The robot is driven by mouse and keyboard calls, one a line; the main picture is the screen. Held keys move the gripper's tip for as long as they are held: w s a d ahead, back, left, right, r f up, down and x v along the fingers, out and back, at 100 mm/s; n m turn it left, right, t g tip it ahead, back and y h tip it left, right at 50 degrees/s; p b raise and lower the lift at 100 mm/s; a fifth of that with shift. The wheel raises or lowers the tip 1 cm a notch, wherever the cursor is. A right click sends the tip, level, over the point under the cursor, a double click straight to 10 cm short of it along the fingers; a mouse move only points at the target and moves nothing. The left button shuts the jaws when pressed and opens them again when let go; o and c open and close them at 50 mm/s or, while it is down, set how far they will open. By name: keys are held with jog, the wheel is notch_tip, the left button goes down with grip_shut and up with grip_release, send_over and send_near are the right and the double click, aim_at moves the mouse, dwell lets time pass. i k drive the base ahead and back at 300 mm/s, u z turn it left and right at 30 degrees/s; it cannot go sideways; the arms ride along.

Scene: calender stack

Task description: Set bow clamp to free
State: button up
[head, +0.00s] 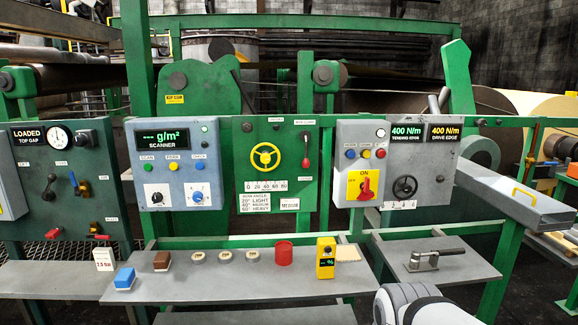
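The green bow panel (267,165) stands in the middle of the head view. On it is a yellow handwheel (265,157) above a scale with numbers up to 80. Right of the wheel is a small red lever (306,152), which I take to be the bow clamp. It stands about vertical, with its wider red end low, under a small white label (305,122). The lettering round it is too small to read surely, so I cannot tell its setting. A white and grey link of my arm shows at the bottom right. My gripper is not in view.
A grey scanner panel (178,180) is left of the bow panel. A grey panel with a red switch (367,186) is right. Below, a grey shelf (215,290) bears blocks, discs, a red cup (284,253) and a yellow meter (326,257). A clamp-like tool (436,258) lies right.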

aim_at(305, 164)
jog(key=u, duration=0.05)
jog(key=i, duration=1)
jog(key=u, duration=0.05)
